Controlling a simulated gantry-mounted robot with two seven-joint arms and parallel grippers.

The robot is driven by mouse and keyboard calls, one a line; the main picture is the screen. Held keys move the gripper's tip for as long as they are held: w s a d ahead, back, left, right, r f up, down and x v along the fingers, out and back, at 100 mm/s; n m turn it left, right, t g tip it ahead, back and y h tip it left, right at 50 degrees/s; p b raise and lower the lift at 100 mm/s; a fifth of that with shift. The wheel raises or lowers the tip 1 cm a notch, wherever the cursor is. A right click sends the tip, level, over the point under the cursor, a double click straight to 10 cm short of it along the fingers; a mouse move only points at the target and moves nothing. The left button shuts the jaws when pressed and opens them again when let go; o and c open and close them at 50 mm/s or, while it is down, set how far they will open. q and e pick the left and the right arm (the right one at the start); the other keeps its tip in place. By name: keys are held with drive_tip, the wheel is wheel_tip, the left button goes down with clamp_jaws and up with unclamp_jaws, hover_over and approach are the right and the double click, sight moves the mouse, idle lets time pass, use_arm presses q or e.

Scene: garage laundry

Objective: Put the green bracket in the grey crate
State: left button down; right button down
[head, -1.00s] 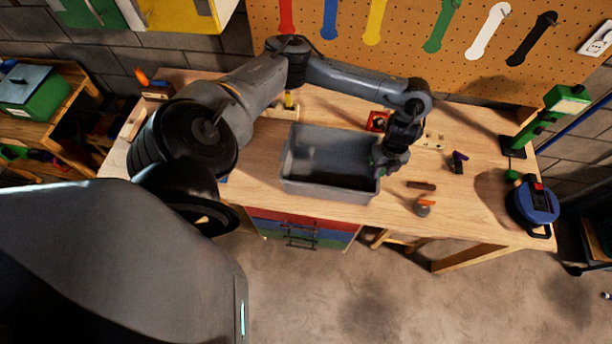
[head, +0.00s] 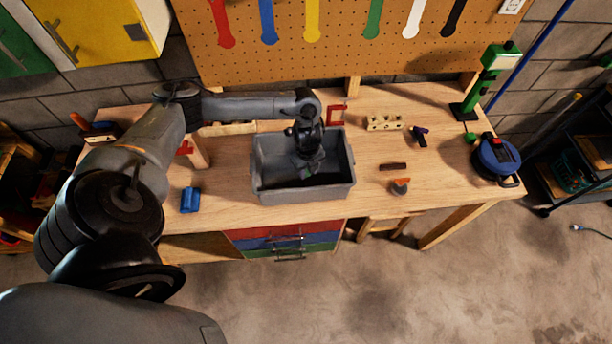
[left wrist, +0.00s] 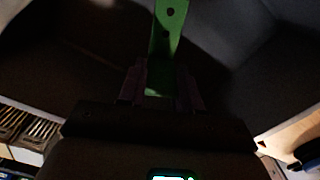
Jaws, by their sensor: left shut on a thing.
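The grey crate (head: 262,187) stands on the wooden workbench, left of its middle. My left gripper (head: 308,168) is over the crate's opening, down near its inside. It is shut on the green bracket, which shows in the left wrist view (left wrist: 168,45) as a green strip with holes between the fingers (left wrist: 160,88). In the head view the bracket is mostly hidden by the gripper, with only a dark greenish patch visible. The dark crate interior surrounds it in the left wrist view. I cannot tell whether the bracket touches the crate floor. My right gripper is not in view.
On the workbench (head: 440,185) a blue block (head: 190,200) lies left of the crate. A red frame (head: 336,114), a wooden block with holes (head: 384,123), a dark bar (head: 393,166) and a blue reel (head: 497,158) lie to its right. Drawers sit below.

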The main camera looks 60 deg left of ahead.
sight(307, 177)
use_arm(q)
drive_tip(key=shift+f, duration=2)
drive_tip(key=shift+f, duration=0.2)
drive_tip(key=c, duration=0.8)
unclamp_jaws()
drive_tip(key=shift+r, duration=0.15)
